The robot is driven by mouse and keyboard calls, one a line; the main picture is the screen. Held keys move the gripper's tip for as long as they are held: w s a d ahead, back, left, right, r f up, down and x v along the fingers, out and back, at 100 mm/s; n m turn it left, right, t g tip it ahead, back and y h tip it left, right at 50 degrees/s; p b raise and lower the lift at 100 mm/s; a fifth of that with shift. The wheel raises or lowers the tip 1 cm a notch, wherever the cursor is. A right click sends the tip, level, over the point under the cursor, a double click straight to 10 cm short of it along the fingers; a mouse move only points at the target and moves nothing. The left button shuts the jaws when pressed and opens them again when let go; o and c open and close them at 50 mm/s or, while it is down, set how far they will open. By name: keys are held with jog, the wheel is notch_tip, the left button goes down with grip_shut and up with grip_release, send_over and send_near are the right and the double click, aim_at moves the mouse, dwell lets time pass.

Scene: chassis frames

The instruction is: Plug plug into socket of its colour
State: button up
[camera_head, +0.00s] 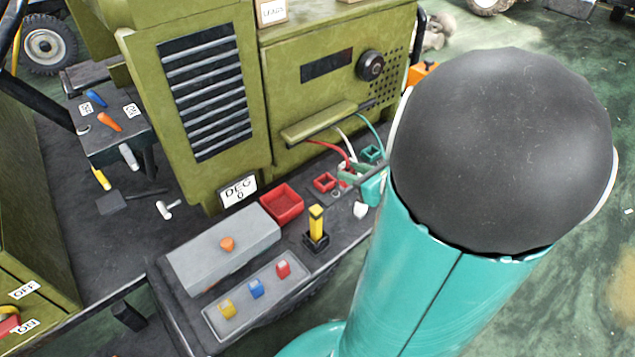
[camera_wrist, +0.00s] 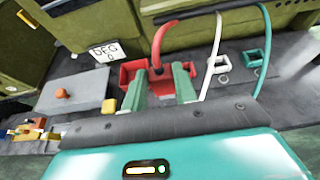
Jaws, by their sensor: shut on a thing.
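My gripper (camera_head: 356,172) is at the panel's right part in the head view, partly behind my arm. In the wrist view its green fingers (camera_wrist: 160,84) are shut on the red plug at the end of the red cable (camera_wrist: 159,40). The red cable also shows in the head view (camera_head: 330,148). A square red socket (camera_head: 324,181) lies just left of the fingers in the head view. A square teal socket (camera_head: 372,153) is behind them, also in the wrist view (camera_wrist: 258,57). A pale ring-shaped socket (camera_wrist: 222,63) lies between. I cannot tell whether the plug touches a socket.
A red tray (camera_head: 299,199) and a yellow-handled lever (camera_head: 317,222) stand left of my gripper. A grey box with an orange button (camera_head: 227,244) and a strip of coloured switches (camera_head: 240,312) are nearer. White (camera_wrist: 212,60) and teal (camera_wrist: 264,45) cables hang close by on the right.

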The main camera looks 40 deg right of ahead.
jog(key=shift+s+a+r, duration=0.1)
jog(key=shift+s, duration=0.15)
send_over(330, 184)
notch_tip(330, 184, down, 10)
jog(key=shift+s+f, duration=0.1)
jog(key=shift+f, duration=1.45)
jog(key=shift+f, duration=0.1)
jog(key=o, duration=1)
jog(key=shift+c, duration=0.2)
